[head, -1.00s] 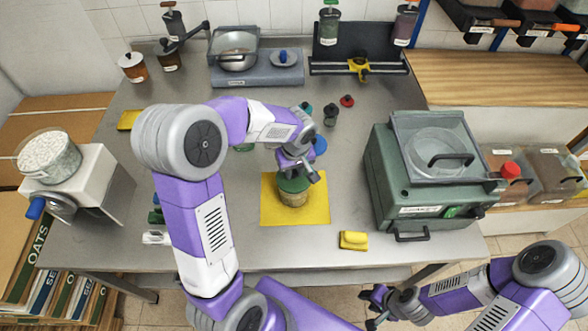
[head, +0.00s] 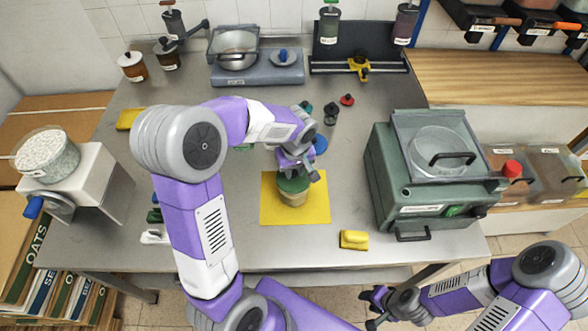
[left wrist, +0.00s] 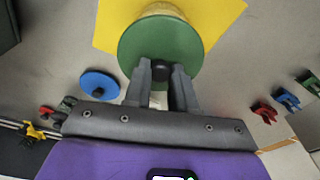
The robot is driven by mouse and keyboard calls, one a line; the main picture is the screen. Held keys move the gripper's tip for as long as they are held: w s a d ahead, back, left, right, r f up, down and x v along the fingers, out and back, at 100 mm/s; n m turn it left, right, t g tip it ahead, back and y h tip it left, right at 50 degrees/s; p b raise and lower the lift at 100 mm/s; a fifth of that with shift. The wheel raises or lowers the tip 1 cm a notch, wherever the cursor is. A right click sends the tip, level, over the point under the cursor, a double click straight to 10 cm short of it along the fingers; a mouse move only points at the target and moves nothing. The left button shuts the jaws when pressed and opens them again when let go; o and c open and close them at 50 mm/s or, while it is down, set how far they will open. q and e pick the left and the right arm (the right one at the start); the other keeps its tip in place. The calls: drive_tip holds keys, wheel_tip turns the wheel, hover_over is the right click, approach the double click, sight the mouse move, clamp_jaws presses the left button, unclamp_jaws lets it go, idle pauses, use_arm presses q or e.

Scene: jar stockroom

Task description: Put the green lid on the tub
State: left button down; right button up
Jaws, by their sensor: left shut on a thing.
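The green lid (head: 293,184) is over the mouth of the pale tub (head: 292,200), which stands upright on the yellow mat (head: 317,208). The lid looks level and roughly centred; I cannot tell if it is fully seated. My left gripper (head: 299,173) comes down from above and is shut on the lid's dark knob, also visible in the left wrist view (left wrist: 161,70). There the lid (left wrist: 160,42) hides most of the tub. My right gripper (head: 371,308) is empty, its fingers apart, off the table's front edge.
A green machine (head: 420,180) stands right of the mat, with a yellow block (head: 354,240) in front. A white hopper (head: 75,180) stands at the left.

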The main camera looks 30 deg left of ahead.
idle(0.3)
use_arm(q)
drive_tip(key=c, duration=0.8)
unclamp_jaws()
drive_tip(key=shift+c, duration=0.2)
drive_tip(key=shift+o, duration=0.3)
drive_tip(key=o, duration=0.4)
drive_tip(key=shift+r, duration=0.1)
drive_tip(key=shift+r+p, duration=2.45)
drive_tip(key=shift+r, duration=0.95)
